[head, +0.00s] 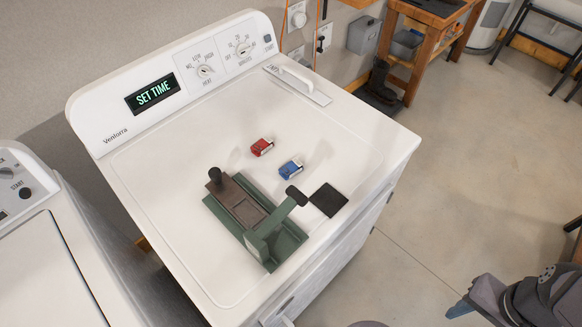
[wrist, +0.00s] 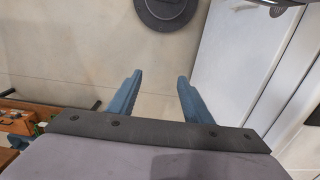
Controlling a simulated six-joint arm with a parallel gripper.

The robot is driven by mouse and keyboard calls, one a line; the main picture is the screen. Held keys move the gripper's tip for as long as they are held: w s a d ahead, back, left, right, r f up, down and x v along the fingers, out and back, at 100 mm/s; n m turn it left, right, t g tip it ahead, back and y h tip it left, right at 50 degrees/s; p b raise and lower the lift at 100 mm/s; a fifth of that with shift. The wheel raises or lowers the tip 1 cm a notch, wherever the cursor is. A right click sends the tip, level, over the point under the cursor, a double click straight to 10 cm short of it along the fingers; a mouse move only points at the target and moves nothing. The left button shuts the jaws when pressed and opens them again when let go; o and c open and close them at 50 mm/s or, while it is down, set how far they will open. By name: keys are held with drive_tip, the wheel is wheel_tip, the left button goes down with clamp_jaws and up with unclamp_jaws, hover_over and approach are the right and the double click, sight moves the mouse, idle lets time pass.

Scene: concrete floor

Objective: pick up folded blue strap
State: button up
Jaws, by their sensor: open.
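The folded blue strap (head: 290,168) lies on the white top of the dryer-like appliance (head: 345,140), in the middle of the head view. A similar folded red strap (head: 262,147) lies just up and left of it, apart from it. My gripper (wrist: 159,88) is open and empty in the wrist view, with its two blue fingers spread over the floor. In the head view one blue fingertip of my gripper (head: 460,309) shows at the lower right, off the appliance and far from the blue strap. The blue strap is not in the wrist view.
A green and brown tool (head: 250,215) with a black handle and a black square plate (head: 328,200) sits close below the blue strap. The control panel (head: 180,80) rises at the back. A wooden bench (head: 430,50) stands beyond. Open floor (head: 480,170) lies right.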

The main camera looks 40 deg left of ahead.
drive_tip(key=w+a+r+n+p, duration=0.2)
drive_tip(key=w+a+r+n, duration=0.3)
drive_tip(key=w+a+n, duration=0.4)
drive_tip(key=w+a+r+n+p, duration=0.1)
drive_tip(key=w+a+n, duration=0.2)
drive_tip(key=a+n, duration=0.35)
drive_tip(key=w+a+r+n, duration=0.1)
drive_tip(key=w+a+n, duration=0.2)
drive_tip(key=a, duration=0.7)
drive_tip(key=n+p, duration=0.2)
drive_tip(key=n, duration=1.4)
hover_over(291, 167)
drive_tip(key=shift+w+a+r, duration=0.1)
drive_tip(key=shift+w+a, duration=0.05)
drive_tip(key=shift+s+a, duration=0.2)
drive_tip(key=shift+w+d+f+p, duration=0.1)
drive_tip(key=shift+d+f+p, duration=0.1)
drive_tip(key=shift+f+p, duration=1.25)
drive_tip(key=shift+d+f+p, duration=0.15)
drive_tip(key=shift+f+p, duration=0.4)
drive_tip(key=shift+f, duration=1.7)
drive_tip(key=c, duration=1.1)
